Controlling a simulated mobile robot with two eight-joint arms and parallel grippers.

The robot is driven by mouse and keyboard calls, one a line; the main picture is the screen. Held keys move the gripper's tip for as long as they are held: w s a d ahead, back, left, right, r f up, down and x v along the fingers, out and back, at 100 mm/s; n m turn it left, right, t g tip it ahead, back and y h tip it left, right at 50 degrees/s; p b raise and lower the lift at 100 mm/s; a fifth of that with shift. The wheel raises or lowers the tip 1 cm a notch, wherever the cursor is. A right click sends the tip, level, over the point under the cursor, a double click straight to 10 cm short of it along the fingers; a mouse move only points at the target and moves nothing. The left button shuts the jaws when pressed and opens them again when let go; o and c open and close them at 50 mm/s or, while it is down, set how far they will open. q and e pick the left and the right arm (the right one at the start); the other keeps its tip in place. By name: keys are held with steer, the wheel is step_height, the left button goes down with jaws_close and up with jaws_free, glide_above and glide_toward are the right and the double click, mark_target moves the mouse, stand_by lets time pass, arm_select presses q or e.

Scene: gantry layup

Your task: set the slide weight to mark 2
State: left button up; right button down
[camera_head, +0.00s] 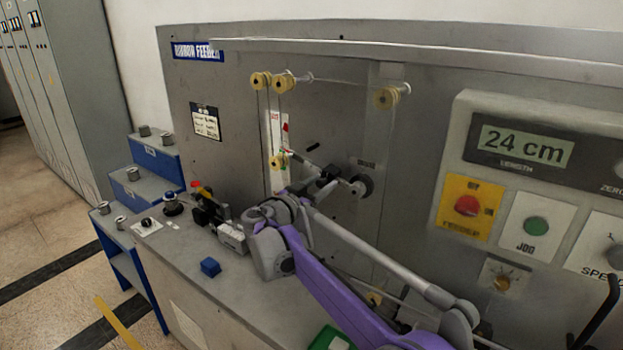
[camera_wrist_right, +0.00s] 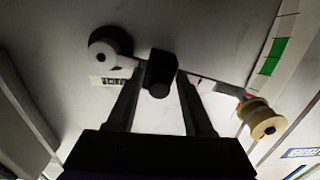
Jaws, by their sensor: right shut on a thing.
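The slide weight is a small dark block (camera_wrist_right: 160,74) on a thin rod, in the middle of the right wrist view. My right gripper (camera_wrist_right: 160,85) is shut on it, one finger on each side. In the head view my right gripper (camera_head: 318,182) is at the rod, in front of the grey panel, and the weight shows as a dark patch (camera_head: 329,173). The rod runs from a round dark hub (camera_head: 362,186) to a yellow roller (camera_head: 278,162). The mark numbers cannot be read; the fingers and weight hide part of the rod. My left gripper is not in view.
Yellow pulleys (camera_head: 387,97) carry a ribbon across the panel. A display (camera_head: 524,146) reads 24 cm, above a red button (camera_head: 467,205) and a green button (camera_head: 536,225). Blue steps (camera_head: 145,185) stand at left.

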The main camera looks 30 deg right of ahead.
steer(key=c, duration=0.7)
jaws_free()
steer(key=shift+o, duration=0.2)
steer(key=shift+a, duration=0.1)
steer(key=v, duration=1)
steer(key=shift+a+b, duration=0.3)
steer(key=shift+b, duration=0.15)
steer(key=shift+s, duration=0.15)
